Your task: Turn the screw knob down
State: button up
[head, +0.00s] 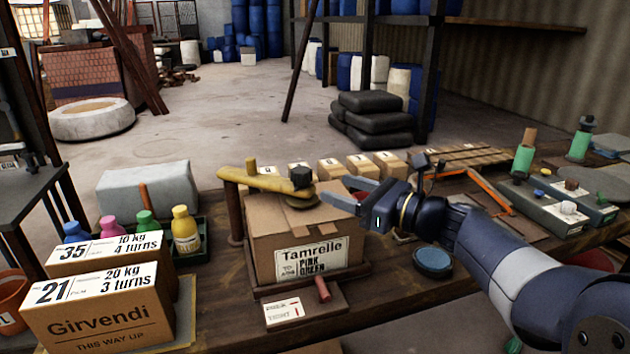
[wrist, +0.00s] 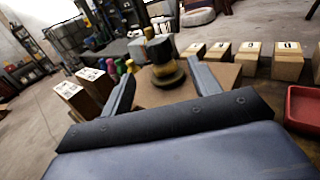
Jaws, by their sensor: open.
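The screw knob (head: 301,177) is dark and blocky, on the end of a yellow clamp arm (head: 265,183). Below it, a round pressing pad (head: 302,202) is over the top of a cardboard box labelled Tamreile (head: 300,240). I cannot tell whether the pad touches the box. My gripper (head: 333,185) is open and empty, just right of the knob, its fingers pointing left at it. In the wrist view the dark knob (wrist: 168,76) shows ahead, between the finger lines and apart from both fingers.
Two cartons (head: 95,310) marked 21 and 35 stand at left, near coloured bottles (head: 185,230). A red handle (head: 321,288) and a white card (head: 283,312) are at the box's front. Small numbered boxes (head: 360,164) line the back. A blue-topped round tub (head: 433,262) sits below my arm.

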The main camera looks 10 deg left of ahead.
aim_at(310, 180)
jog(key=b+x, duration=0.1)
jog(key=x, duration=0.9)
jog(key=shift+s, duration=0.1)
jog(key=shift+c, duration=0.6)
jog(key=c, duration=0.9)
jog(key=shift+o, duration=0.2)
